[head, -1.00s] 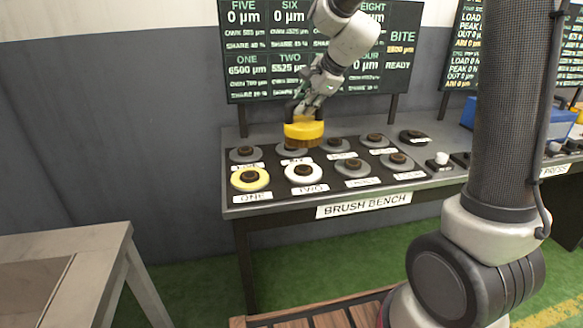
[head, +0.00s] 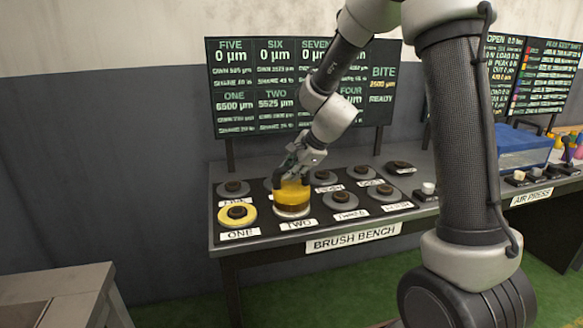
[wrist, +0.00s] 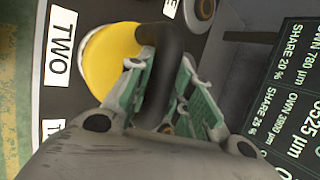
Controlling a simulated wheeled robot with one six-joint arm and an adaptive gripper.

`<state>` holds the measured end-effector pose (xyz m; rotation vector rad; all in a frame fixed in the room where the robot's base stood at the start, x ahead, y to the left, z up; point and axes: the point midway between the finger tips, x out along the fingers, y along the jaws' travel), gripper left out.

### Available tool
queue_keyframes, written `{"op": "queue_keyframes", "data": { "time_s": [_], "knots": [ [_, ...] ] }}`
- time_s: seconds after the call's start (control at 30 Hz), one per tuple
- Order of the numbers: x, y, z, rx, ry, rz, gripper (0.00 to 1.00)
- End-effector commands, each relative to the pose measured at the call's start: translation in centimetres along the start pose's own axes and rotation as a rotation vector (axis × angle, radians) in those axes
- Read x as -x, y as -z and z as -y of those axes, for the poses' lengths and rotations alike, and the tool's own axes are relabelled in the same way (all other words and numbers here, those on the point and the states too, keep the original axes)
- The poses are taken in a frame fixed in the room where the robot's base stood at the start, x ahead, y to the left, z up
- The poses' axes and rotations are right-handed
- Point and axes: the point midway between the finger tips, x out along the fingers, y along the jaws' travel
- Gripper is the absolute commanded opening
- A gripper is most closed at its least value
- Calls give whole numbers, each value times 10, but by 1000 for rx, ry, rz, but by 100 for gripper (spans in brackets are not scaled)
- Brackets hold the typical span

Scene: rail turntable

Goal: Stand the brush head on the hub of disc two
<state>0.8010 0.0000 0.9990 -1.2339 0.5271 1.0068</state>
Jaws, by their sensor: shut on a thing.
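The brush head (head: 292,194) is a round yellow block with brown bristles below and a dark handle (wrist: 158,68) on top. My gripper (head: 298,172) is shut on that handle from above. The brush head is upright or nearly so, directly over disc two (head: 291,215), a pale disc behind the TWO label (head: 299,224). Only the disc's front rim shows; its hub is hidden under the brush head. I cannot tell whether the bristles touch the disc. In the wrist view the yellow top (wrist: 108,58) lies beside the TWO label (wrist: 60,47).
Disc one (head: 237,214), yellow with a dark hub, is close on the left. Disc three (head: 343,201) is on the right, and more grey discs stand in the back row. A dark board with readings (head: 310,85) rises behind the bench (head: 380,238).

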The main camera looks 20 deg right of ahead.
Motion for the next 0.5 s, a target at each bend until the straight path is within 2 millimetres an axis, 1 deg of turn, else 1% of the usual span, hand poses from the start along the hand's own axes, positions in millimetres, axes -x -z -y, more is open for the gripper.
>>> {"op": "queue_keyframes", "data": {
  "time_s": [0.2,0.23,0.3,0.33,0.5],
  "knots": [
    [-2,1,0,0,2,0,0],
    [-2,1,-1,0,0,0,27],
    [-2,1,-1,0,0,0,40],
    [-2,1,-1,0,0,0,43],
    [-2,1,-1,0,0,0,43]
  ]
}}
